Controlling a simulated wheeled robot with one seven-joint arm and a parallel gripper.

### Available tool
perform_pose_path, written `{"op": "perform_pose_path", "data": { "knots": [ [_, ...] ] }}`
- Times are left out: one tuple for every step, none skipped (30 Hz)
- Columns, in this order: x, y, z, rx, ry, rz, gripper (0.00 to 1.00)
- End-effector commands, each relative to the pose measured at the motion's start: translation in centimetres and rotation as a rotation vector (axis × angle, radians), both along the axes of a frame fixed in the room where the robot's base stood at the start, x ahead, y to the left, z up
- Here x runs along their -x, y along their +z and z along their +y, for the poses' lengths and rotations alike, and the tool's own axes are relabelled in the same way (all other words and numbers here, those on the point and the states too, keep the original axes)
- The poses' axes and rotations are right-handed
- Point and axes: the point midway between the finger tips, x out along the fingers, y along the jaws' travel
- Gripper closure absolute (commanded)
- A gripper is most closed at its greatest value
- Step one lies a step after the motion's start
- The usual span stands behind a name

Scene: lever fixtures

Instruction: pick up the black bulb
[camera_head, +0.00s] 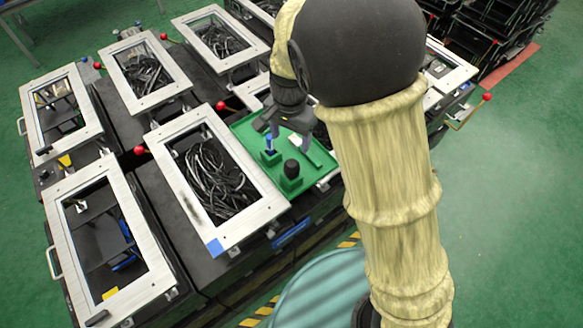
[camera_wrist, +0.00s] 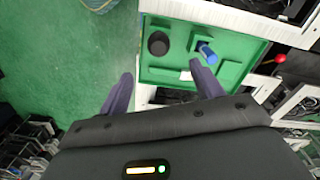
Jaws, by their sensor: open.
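The black bulb (camera_head: 292,169) stands upright in a green holder on the green tray (camera_head: 252,131). In the wrist view the bulb (camera_wrist: 158,43) is a dark round shape near the tray's left side, ahead of my fingers. My gripper (camera_head: 274,124) is above the tray, beyond the bulb in the head view. Its two fingers are spread apart with nothing between them, as the wrist view (camera_wrist: 166,90) shows. The gripper does not touch the bulb.
A blue piece (camera_head: 269,142) stands in another green holder beside the bulb; it also shows in the wrist view (camera_wrist: 207,53). Metal-framed boxes with black cables (camera_head: 214,178) surround the tray. Red-knobbed levers (camera_head: 221,105) stick up nearby. Green floor is open at the right.

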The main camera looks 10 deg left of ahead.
Motion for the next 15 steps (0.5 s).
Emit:
{"op": "perform_pose_path", "data": {
  "knots": [
    [0.1, -0.8, -0.1, 0.004, -0.002, 0.005, 0.34],
    [0.1, -1.4, -0.1, 0.004, -0.002, 0.004, 0.34],
    [0.1, -2.1, -0.1, 0.004, 0.000, 0.004, 0.34],
    [0.1, -2.6, 0.0, 0.004, 0.000, 0.004, 0.34],
    [0.1, -3.1, 0.0, 0.003, 0.000, 0.004, 0.34],
    [0.1, -3.8, 0.0, 0.004, 0.001, 0.005, 0.34],
    [0.1, -4.3, 0.0, 0.003, 0.001, 0.004, 0.34],
    [0.1, -4.9, 0.0, 0.004, -0.001, 0.005, 0.34],
    [0.1, -5.5, 0.0, 0.003, 0.000, 0.004, 0.34],
    [0.1, -6.0, 0.0, 0.004, 0.001, 0.004, 0.34],
    [0.1, -6.5, 0.0, 0.003, 0.001, 0.004, 0.34],
    [0.1, -7.2, 0.0, 0.003, 0.000, 0.004, 0.34],
    [0.1, -7.7, 0.0, 0.003, 0.000, 0.003, 0.34],
    [0.1, -8.1, 0.0, 0.002, 0.001, 0.004, 0.34],
    [0.1, -8.6, 0.0, 0.001, 0.001, 0.003, 0.34]
  ]
}}
